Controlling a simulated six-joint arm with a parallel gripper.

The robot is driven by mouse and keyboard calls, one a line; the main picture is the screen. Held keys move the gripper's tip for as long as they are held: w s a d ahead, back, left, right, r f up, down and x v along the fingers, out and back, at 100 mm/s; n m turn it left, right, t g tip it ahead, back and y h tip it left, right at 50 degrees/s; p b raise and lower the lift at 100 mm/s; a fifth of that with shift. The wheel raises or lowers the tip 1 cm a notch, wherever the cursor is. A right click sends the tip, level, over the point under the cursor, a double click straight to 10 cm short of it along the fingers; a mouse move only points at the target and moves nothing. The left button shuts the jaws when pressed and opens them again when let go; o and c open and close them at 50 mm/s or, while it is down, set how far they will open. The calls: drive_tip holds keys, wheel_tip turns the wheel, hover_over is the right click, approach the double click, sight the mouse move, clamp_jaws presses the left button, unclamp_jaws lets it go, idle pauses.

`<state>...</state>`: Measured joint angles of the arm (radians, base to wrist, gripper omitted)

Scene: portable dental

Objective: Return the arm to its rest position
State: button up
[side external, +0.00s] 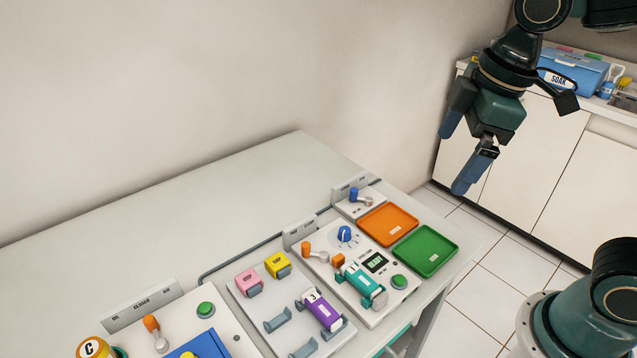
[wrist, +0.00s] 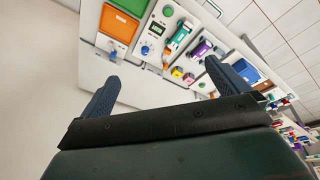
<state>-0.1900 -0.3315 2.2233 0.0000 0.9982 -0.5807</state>
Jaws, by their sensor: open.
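My gripper (side external: 457,160) is at the upper right in the side external view, raised well above and beyond the workbench (side external: 230,195). Its two blue fingers are spread apart with nothing between them. In the wrist view my gripper (wrist: 165,85) also shows open, with the bench's devices in the distance past the fingertips. The gripper touches nothing.
On the bench are an orange tray (side external: 387,218), a green tray (side external: 425,270), a teal handpiece (side external: 362,287) on a control unit and a purple handpiece (side external: 321,311) in a holder. A blue soak box (side external: 588,78) stands on the back counter. Open air surrounds the gripper.

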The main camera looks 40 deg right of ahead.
drive_tip(key=s+d+m+t, duration=0.2)
drive_tip(key=s+d+m, duration=0.3)
drive_tip(key=s+m, duration=0.3)
drive_tip(key=shift+f+m+t+h, duration=0.3)
drive_tip(key=shift+f+m+t, duration=0.05)
drive_tip(key=shift+m+t, duration=0.05)
